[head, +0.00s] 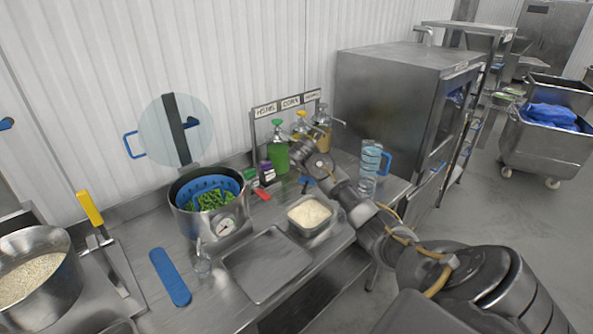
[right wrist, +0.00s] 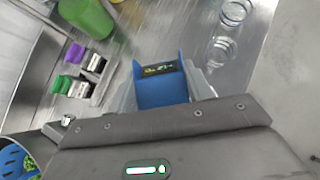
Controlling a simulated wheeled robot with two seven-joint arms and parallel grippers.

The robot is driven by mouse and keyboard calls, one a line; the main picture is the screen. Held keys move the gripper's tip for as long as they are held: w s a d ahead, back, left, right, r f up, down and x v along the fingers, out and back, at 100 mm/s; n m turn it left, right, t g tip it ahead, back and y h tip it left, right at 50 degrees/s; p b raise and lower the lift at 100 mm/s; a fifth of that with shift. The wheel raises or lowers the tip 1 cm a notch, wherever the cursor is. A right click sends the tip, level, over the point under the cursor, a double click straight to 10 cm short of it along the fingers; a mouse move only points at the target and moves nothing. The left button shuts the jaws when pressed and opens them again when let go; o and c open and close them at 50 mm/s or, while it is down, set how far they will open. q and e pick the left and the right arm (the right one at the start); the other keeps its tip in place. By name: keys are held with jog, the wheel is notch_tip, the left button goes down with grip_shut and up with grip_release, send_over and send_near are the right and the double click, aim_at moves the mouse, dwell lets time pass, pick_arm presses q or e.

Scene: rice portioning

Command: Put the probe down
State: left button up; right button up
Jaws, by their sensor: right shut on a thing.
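The probe (right wrist: 160,92) is a blue body with a small dark lit display, seen in the right wrist view. My right gripper (right wrist: 166,82) is shut on it, with a pale finger on each side. In the head view only a bit of blue (head: 305,181) shows below my right wrist, above the steel counter (head: 205,262) between the small bottles and the clear jug. Its tip is hidden, and I cannot tell whether it touches the counter. My left gripper is not in view.
A pot with a blue basket of green vegetables (head: 209,198) stands left. A rice pan (head: 309,214) and an empty tray (head: 266,264) lie in front.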

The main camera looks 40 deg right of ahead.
jog(key=a, duration=0.1)
jog(key=s+a, duration=0.1)
jog(key=a, duration=0.1)
jog(key=s+a, duration=0.1)
jog(key=shift+s+a+f, duration=0.2)
jog(key=shift+a+f, duration=0.05)
jog(key=shift+a, duration=0.05)
jog(key=s+a+f+n+t+y+b, duration=0.1)
jog(key=s+a+n+t+y, duration=0.15)
jog(key=a, duration=0.95)
jog(key=s+a+f+n+t+y, duration=0.15)
jog(key=a+n, duration=0.25)
jog(key=a, duration=0.8)
jog(key=s+a+f+n+y+b, duration=0.3)
jog(key=s+a+f+n+b, duration=0.2)
jog(key=s+a+f+b, duration=0.6)
notch_tip(320, 180, down, 2)
jog(key=shift+s+a+f+y+b, duration=0.15)
jog(key=shift+s+a+y+b, duration=0.15)
jog(key=shift+s+a, duration=0.4)
